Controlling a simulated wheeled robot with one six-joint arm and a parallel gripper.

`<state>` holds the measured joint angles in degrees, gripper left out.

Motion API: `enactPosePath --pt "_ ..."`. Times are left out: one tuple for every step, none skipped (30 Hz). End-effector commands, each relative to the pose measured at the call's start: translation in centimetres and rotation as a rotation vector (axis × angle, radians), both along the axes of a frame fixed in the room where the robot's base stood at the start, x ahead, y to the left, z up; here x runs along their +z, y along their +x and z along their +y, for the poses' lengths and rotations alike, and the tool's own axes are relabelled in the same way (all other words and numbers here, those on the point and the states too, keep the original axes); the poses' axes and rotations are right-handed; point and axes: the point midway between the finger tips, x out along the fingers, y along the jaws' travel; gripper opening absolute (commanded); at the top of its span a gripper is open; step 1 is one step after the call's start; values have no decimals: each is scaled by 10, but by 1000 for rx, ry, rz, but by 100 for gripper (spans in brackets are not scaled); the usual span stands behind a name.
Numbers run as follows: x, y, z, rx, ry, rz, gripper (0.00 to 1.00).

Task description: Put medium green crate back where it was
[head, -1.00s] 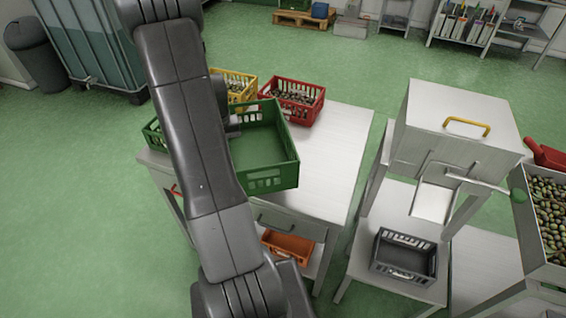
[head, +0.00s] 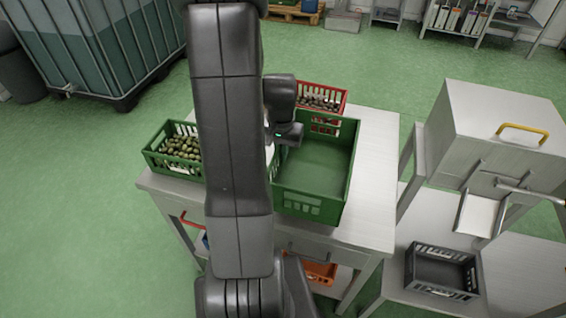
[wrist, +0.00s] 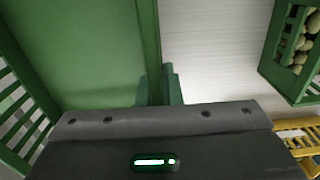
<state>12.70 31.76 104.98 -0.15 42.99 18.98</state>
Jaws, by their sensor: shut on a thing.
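The empty green crate (head: 318,165) is over the right part of the steel table (head: 375,150), roughly level. I cannot tell whether its base touches the tabletop. My gripper (head: 288,138) is shut on its left wall. In the wrist view my fingers (wrist: 158,90) pinch the wall of this crate (wrist: 149,45), whose inside is bare. Another green crate (head: 172,165), filled with olives, stands at the table's left end; it also shows in the wrist view (wrist: 277,68). My arm hides the tabletop between the two green crates.
A red crate (head: 335,98) of olives stands behind the held crate. A yellow crate (wrist: 300,135) shows in the wrist view. An orange crate (head: 318,272) sits on the lower shelf. A grey crate (head: 440,282) stands on the bench at right. Bare tabletop lies right of the held crate.

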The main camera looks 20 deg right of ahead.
Motion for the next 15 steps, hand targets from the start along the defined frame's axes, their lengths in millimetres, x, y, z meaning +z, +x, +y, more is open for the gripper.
enactPosePath --pt "-5 -1 0 1 1 3 0" --pt "-9 -1 0 1 1 5 0" --pt "-14 -1 0 1 0 4 0" --pt "-19 -2 0 1 1 6 0" --pt "-23 -1 0 1 1 5 0" --pt "-28 -1 0 1 1 5 0" --pt "-31 -1 0 1 1 5 0" --pt "-34 -1 0 1 1 4 0" --pt "-37 0 0 1 1 3 0" --pt "-39 0 0 1 0 2 0" --pt "-40 0 0 1 0 2 0" --pt "-41 0 0 1 0 1 0" --pt "-41 0 0 1 0 0 0" --pt "-41 0 0 1 0 0 0" --pt "-41 0 0 1 0 0 0"
